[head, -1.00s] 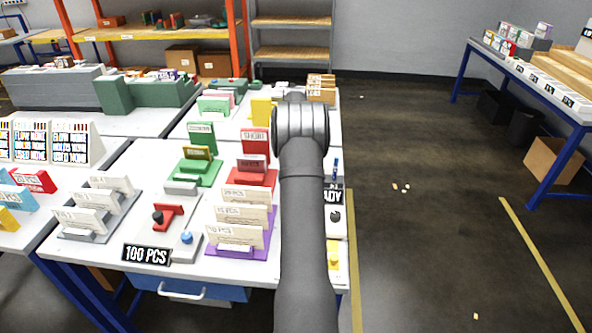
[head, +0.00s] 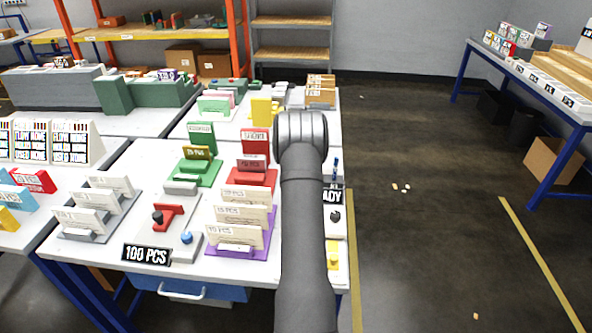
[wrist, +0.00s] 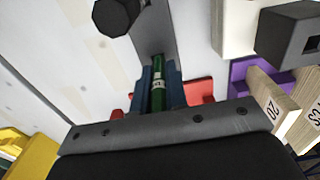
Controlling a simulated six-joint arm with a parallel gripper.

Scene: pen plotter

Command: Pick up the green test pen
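The green test pen (wrist: 158,86), with a pale label band, shows in the wrist view just beyond the grey bar of my gripper (wrist: 157,100). Blue pieces stand close along both of its sides. I cannot tell whether they are my fingers or a holder, nor whether they press on the pen. The pen's lower end is hidden behind the grey bar. In the head view my arm covers my gripper and the pen.
A purple tray (head: 271,222) with upright cards stands beside my arm, with a red holder (head: 250,180) behind it. A black knob (wrist: 116,15) and a dark block (wrist: 290,32) are in the wrist view. A yellow part (head: 333,258) lies near the table's front right edge.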

